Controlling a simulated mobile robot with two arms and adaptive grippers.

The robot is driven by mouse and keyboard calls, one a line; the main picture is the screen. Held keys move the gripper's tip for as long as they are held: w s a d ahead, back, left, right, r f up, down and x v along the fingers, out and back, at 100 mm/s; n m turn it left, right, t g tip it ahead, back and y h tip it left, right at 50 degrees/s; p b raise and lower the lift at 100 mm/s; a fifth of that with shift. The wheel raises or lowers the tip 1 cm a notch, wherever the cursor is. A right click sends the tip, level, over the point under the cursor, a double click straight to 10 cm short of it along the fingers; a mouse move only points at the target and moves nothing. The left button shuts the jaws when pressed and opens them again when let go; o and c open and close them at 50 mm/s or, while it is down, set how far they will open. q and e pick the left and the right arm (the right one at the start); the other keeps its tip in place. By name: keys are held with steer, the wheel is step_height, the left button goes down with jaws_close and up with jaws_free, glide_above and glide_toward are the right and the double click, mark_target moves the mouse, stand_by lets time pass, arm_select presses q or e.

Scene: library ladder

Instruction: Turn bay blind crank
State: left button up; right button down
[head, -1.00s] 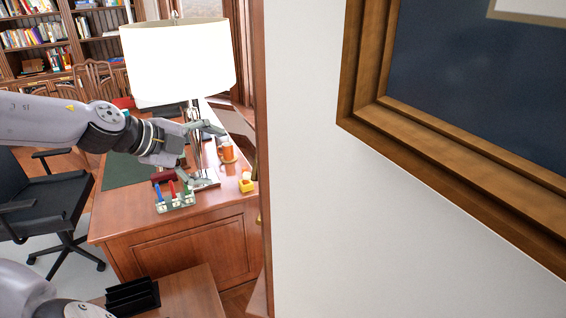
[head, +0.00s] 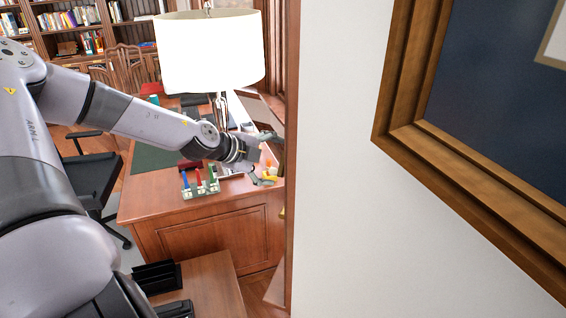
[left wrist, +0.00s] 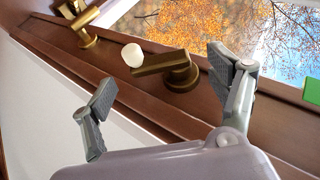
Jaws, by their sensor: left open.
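The brass crank (left wrist: 160,63) with a white knob (left wrist: 132,55) is mounted on the brown wooden window frame in the left wrist view. My left gripper (left wrist: 165,95) is open, its two grey fingers spread with the crank beyond and between them. I see no contact, and the gap is hard to judge. In the head view my left gripper (head: 270,158) reaches over the desk's far right corner, beside the wall edge. The crank cannot be made out in the head view. My right gripper is out of view.
A lamp (head: 209,52) stands on the wooden desk (head: 160,200), near my left forearm. A pen holder (head: 201,188) sits at the front edge. A white wall (head: 340,180) with a framed picture (head: 480,110) fills the right. Another brass fitting (left wrist: 82,25) is on the window frame.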

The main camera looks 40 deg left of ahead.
mark_target(280, 164)
arm_select(q)
steer(key=shift+x, duration=2.45)
steer(key=shift+s, duration=0.1)
steer(key=c, duration=1.2)
steer(key=shift+f, duration=0.1)
